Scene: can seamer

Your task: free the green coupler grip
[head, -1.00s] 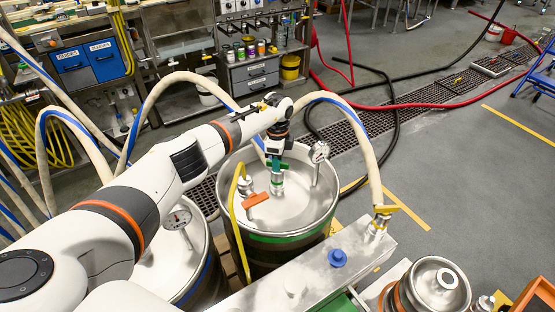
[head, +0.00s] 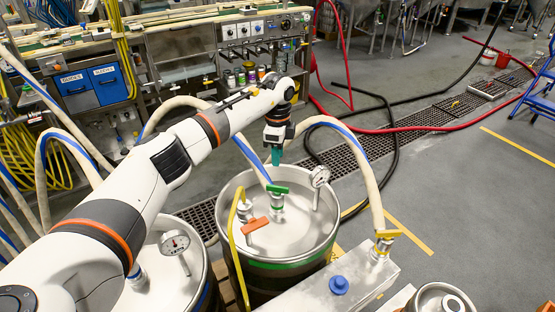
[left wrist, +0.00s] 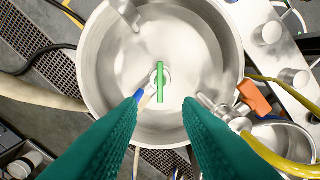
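The green coupler grip (head: 277,189) is a bar on top of a metal coupler on the steel keg (head: 262,266) with the green band. In the left wrist view the green grip (left wrist: 160,82) runs lengthwise in the picture, beyond the fingertips. My left gripper (head: 277,158) hangs above the grip, apart from it. In the left wrist view its two teal fingers (left wrist: 163,100) are spread with nothing between them. My right gripper does not show in either view.
An orange coupler handle (head: 255,226) with a yellow hose stands close by on the same keg, and a gauge (head: 319,178) stands at its right. A thick cream hose (head: 362,160) arches on the right. A second keg with a gauge (head: 175,243) is at the left.

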